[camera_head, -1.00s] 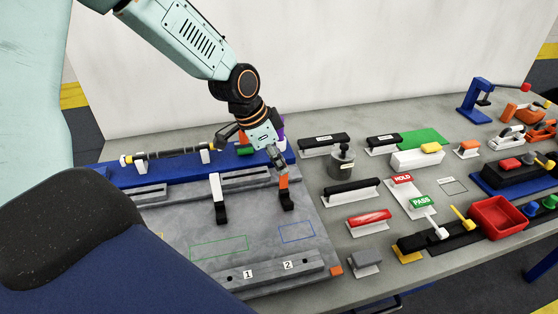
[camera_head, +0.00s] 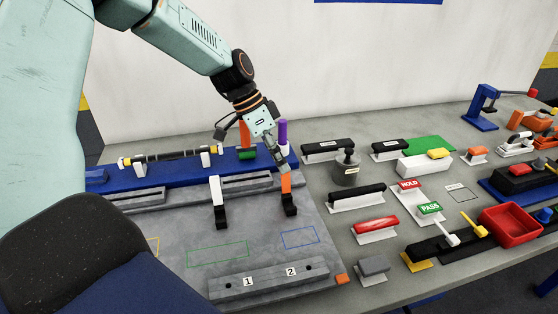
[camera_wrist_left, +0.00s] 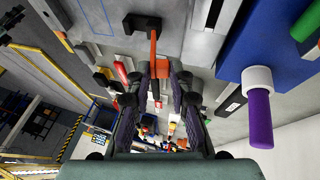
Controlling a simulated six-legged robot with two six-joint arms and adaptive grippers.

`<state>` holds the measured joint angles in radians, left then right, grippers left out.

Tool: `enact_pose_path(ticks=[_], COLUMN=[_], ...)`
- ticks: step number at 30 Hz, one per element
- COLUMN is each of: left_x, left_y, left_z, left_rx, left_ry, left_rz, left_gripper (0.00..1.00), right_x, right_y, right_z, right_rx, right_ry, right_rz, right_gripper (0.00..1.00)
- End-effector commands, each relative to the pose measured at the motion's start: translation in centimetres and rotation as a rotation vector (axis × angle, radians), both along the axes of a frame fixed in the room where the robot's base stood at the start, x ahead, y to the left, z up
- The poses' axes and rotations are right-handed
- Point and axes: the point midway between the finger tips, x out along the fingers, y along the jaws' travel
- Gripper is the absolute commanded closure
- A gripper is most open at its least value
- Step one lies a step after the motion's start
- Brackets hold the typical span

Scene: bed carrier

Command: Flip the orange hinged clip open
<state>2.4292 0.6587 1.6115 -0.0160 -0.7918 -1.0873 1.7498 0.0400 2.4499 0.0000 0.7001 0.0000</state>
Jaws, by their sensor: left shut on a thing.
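The orange hinged clip (camera_head: 286,183) stands upright on its black foot (camera_head: 290,208), at the right side of the grey fixture plate (camera_head: 262,225). My left gripper (camera_head: 284,168) comes down from above and is shut on the upper end of the orange clip. In the left wrist view the orange arm (camera_wrist_left: 153,48) runs between the two dark fingers (camera_wrist_left: 160,72). A similar white clip (camera_head: 216,188) stands upright to its left, apart from it. My right gripper is not in view.
A black-handled block (camera_head: 356,197) and a grey weight (camera_head: 346,172) lie to the right. The plate front is mostly clear.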

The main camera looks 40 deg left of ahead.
Motion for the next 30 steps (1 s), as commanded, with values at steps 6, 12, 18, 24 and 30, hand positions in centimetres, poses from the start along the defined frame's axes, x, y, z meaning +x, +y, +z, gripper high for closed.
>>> enact_pose_path(ticks=[6,12,18,24,30], left_x=[0.3,0.2,0.2,0.0,-0.5], left_y=[0.2,0.2,0.2,1.1,3.1], left_z=[0.1,0.1,0.2,2.2,5.9], left_rx=[0.006,0.005,0.004,0.001,0.003], left_ry=[-0.010,-0.007,-0.006,-0.010,-0.011], left_rz=[0.006,0.004,0.003,0.004,0.005], left_gripper=[0.70,0.62,0.62,0.62,0.62], right_x=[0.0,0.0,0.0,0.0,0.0], right_y=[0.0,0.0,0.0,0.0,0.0], right_z=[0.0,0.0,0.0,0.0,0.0], right_rx=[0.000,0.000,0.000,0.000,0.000], right_ry=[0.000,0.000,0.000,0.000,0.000], right_rz=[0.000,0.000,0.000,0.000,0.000], right_gripper=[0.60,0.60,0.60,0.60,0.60])
